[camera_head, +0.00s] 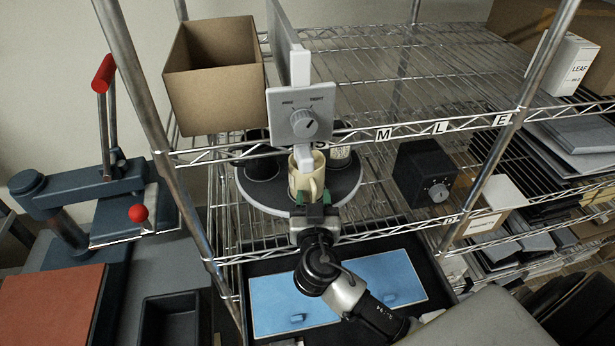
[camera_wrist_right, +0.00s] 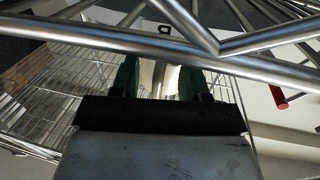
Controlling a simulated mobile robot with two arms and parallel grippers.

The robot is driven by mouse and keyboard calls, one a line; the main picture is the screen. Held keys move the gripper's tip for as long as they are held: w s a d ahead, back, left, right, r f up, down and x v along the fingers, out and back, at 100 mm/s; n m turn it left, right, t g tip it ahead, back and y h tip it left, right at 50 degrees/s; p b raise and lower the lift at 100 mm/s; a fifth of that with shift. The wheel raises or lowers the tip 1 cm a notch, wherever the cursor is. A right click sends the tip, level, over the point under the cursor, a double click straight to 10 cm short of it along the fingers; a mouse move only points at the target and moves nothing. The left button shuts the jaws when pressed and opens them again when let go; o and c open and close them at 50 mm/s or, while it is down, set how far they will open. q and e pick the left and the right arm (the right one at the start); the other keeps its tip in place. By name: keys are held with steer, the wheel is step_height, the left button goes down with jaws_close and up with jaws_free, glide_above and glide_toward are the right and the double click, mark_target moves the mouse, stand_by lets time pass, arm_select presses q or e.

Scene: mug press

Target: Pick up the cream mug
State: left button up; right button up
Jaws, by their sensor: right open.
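The cream mug (camera_head: 296,178) stands upright on a round grey turntable (camera_head: 347,193) on the wire shelf, its handle facing me. My right gripper (camera_head: 313,198) is open in front of the mug, with its green fingertips at either side of the handle's lower part. I cannot tell whether they touch it. In the right wrist view, a pale strip, likely part of the mug, shows between the green fingers (camera_wrist_right: 158,82), and a steel shelf rail hides most of it. My left gripper is not in view.
A grey panel with a knob (camera_head: 305,122) hangs just above the mug. A dark mug (camera_head: 262,160) and a patterned one (camera_head: 341,153) share the turntable. A black box with a dial (camera_head: 425,172) is to the right. Blue mats (camera_head: 385,272) lie below. A lever press (camera_head: 105,180) stands left.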

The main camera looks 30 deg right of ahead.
jaws_close()
steer(key=shift+r, duration=0.2)
